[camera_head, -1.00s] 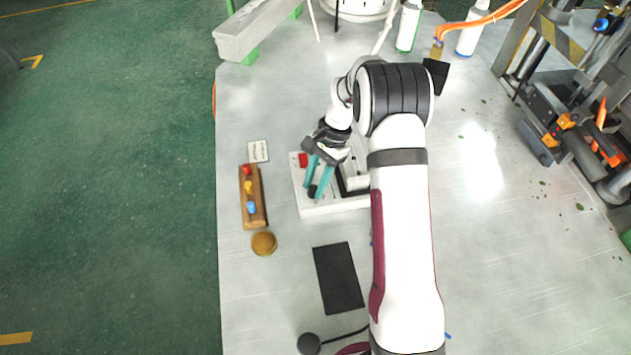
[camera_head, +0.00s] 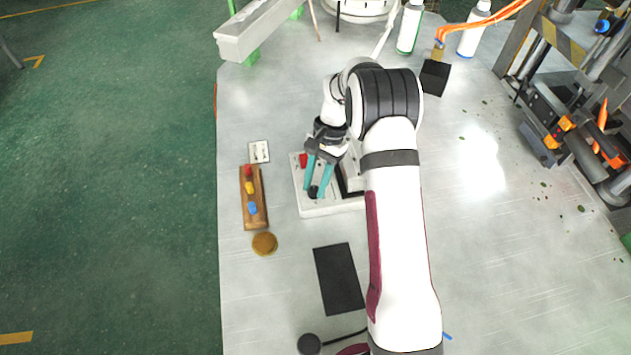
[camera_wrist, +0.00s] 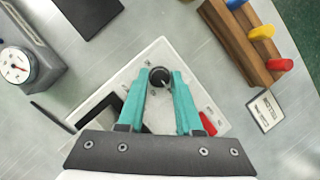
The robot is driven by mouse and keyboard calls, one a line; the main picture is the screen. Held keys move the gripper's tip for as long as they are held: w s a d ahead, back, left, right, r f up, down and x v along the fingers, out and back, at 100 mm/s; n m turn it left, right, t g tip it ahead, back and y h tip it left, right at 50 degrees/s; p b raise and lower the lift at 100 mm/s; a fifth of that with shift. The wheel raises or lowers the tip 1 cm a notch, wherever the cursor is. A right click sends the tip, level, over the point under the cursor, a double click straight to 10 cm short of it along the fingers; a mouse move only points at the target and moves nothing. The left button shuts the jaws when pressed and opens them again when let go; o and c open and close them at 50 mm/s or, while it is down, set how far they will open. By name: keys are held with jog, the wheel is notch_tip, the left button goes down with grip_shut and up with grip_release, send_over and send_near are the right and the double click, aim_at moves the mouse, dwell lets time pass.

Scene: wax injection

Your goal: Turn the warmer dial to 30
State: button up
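The warmer (camera_head: 318,208) is a white box on the table, partly hidden by my arm in the head view. Its white top also shows in the wrist view (camera_wrist: 150,58). The round black dial (camera_wrist: 160,77) sits near one corner of that top, with a small light mark on its face. In the head view the dial (camera_head: 314,192) is low between my teal fingers. My gripper (camera_wrist: 161,80) is open, with one fingertip on each side of the dial and very close to it. Contact cannot be made out. The numbers around the dial are too small to read.
A red switch (camera_head: 303,160) is on the warmer. To its left are a small label card (camera_head: 259,152), a wooden rack (camera_head: 254,215) with coloured-handled tools and a round brown object (camera_head: 264,244). A black mat (camera_head: 339,279) lies in front. A gauge (camera_wrist: 16,66) shows in the wrist view.

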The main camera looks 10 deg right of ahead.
jog(key=o, duration=0.4)
jog(key=v, duration=1.5)
jog(key=shift+w+d+r, duration=0.15)
jog(key=shift+d+r, duration=0.05)
jog(key=shift+r, duration=0.15)
